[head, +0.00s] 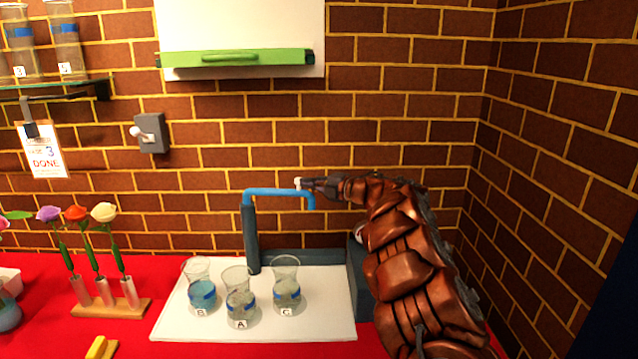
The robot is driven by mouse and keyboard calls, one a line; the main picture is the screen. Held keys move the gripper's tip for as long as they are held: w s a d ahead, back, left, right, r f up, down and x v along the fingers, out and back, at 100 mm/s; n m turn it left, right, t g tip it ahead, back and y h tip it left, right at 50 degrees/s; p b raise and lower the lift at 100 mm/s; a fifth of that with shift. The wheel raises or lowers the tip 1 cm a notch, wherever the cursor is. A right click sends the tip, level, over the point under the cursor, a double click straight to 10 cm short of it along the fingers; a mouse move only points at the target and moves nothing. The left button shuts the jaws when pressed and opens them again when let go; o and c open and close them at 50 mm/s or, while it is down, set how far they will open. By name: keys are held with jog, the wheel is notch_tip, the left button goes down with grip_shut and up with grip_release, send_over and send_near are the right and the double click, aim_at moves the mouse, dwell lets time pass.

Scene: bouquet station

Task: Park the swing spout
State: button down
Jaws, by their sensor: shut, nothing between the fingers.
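The blue swing spout (275,191) tops a dark upright post (251,238) behind the white tray. Its arm points to the right and its tip (311,202) bends down, to the right of and above vase C (286,284). My gripper (306,184) is shut and empty, with its fingertips at the outer end of the spout. A small white piece shows at the fingertips. I cannot tell whether the fingers touch the spout. My bronze arm reaches up from the lower right.
A wooden rack (100,309) with flowers in tubes stands left. A grey wall switch (151,133) and green-handled white panel (240,30) are above.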

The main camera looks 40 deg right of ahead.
jog(key=shift+w+d, duration=0.1)
jog(key=shift+w, duration=0.1)
jog(key=shift+d, duration=0.15)
dwell(0.4)
